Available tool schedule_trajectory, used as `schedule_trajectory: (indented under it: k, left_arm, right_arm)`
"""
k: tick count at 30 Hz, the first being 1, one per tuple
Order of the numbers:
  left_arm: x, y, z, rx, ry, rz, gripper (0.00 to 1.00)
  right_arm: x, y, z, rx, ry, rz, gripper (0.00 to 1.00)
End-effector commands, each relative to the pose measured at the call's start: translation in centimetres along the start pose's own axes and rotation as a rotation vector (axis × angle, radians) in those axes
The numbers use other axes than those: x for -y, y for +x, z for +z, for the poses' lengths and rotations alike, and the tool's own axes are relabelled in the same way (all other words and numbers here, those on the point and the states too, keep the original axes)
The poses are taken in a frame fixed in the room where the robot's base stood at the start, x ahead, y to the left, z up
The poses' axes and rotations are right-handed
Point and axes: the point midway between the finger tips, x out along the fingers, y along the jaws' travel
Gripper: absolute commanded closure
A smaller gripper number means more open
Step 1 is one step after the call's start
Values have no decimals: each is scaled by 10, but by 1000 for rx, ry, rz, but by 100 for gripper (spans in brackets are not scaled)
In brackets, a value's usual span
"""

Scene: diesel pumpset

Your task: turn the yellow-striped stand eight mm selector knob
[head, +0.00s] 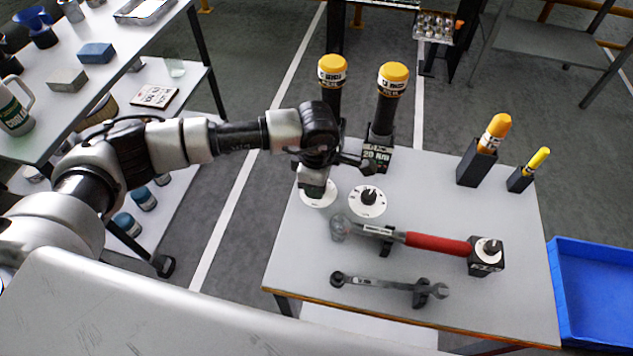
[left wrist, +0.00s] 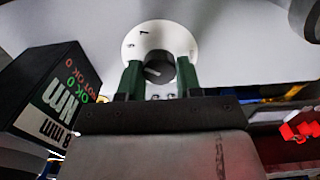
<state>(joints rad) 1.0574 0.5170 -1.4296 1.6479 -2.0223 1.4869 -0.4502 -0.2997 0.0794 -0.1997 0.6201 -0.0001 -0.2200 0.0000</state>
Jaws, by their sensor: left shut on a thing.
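My left gripper (head: 316,188) reaches down over the left white dial (head: 318,201) on the light grey table. In the left wrist view the two green fingers (left wrist: 158,80) stand on either side of a dark round selector knob (left wrist: 157,67) and are shut on it. The knob sits in the middle of a white dial plate (left wrist: 137,42) with dark marks. In the head view the gripper hides this knob. A second white dial with a black knob (head: 368,197) lies just to the right. I cannot make out a yellow stripe on the held knob's mount. My right gripper is not in view.
Two yellow-capped tools (head: 332,72) (head: 393,78) stand behind the dials, one in a black lettered block (head: 377,157). A blue bin (head: 600,290) is right.

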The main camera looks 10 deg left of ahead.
Motion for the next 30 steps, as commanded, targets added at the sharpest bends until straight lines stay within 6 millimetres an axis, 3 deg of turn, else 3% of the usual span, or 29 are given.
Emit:
schedule_trajectory:
  k: [7, 8, 13, 23, 30]
  left_arm:
    - [0, -1, 0, 2, -1, 1, 89]
    - [0, -1, 0, 2, -1, 1, 64]
    - [0, -1, 0, 2, -1, 1, 40]
    - [0, -5, 0, 1, -1, 2, 40]
    - [-1, -45, 0, 3, -1, 5, 40]
  right_arm:
    - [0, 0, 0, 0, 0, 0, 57]
    - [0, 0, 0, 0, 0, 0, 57]
    - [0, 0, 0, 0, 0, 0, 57]
    - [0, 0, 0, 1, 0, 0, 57]
    - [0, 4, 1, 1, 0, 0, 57]
